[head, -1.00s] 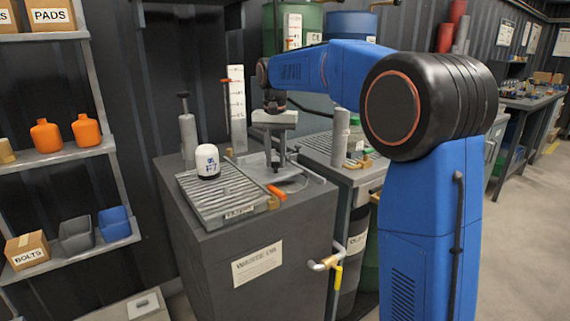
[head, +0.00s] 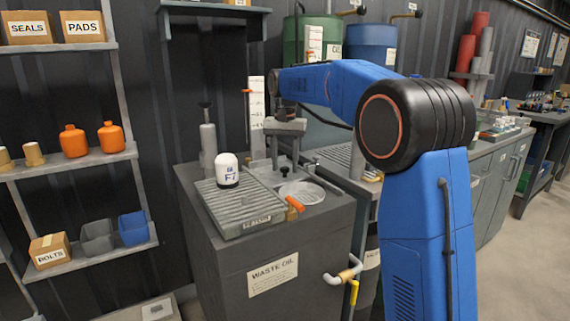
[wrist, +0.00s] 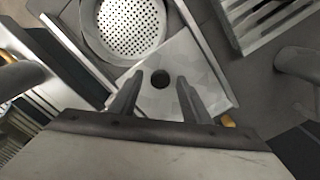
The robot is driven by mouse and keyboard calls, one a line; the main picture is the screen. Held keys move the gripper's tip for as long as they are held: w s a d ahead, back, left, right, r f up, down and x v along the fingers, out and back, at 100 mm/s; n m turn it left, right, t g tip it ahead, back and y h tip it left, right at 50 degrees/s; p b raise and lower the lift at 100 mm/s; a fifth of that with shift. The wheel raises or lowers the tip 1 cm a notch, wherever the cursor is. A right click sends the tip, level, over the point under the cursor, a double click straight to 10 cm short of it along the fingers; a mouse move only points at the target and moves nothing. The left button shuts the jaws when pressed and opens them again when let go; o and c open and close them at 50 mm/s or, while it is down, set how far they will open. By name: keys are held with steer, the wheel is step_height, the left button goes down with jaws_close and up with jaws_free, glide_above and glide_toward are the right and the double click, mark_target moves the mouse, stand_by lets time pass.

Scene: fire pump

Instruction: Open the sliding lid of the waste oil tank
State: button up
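The waste oil tank is a dark grey cabinet (head: 230,275) with a "WASTE OIL" label. On its top a round opening with a perforated strainer (head: 303,191) shows uncovered; the strainer also shows in the wrist view (wrist: 128,24). The sliding lid, a flat light grey plate (wrist: 205,65), lies beside the opening, on the gripper's side. A dark round knob (wrist: 160,78) stands out on the lid. My gripper (wrist: 158,84) is over the lid, its two fingers apart on either side of the knob with gaps visible. In the head view the gripper (head: 284,152) points down behind the opening.
A ribbed drain tray (head: 235,207) holding a white filter (head: 228,170) is on the tank's front left. An orange-handled part (head: 295,203) is at its right edge. A grey cylinder (head: 208,148) stands at the back left. A pipe with a yellow valve handle (head: 354,291) sticks out at the right.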

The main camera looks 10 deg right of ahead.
step_height(320, 180, up, 17)
steer(key=shift+r, duration=0.2)
stand_by(0.6)
steer(key=shift+s, duration=0.1)
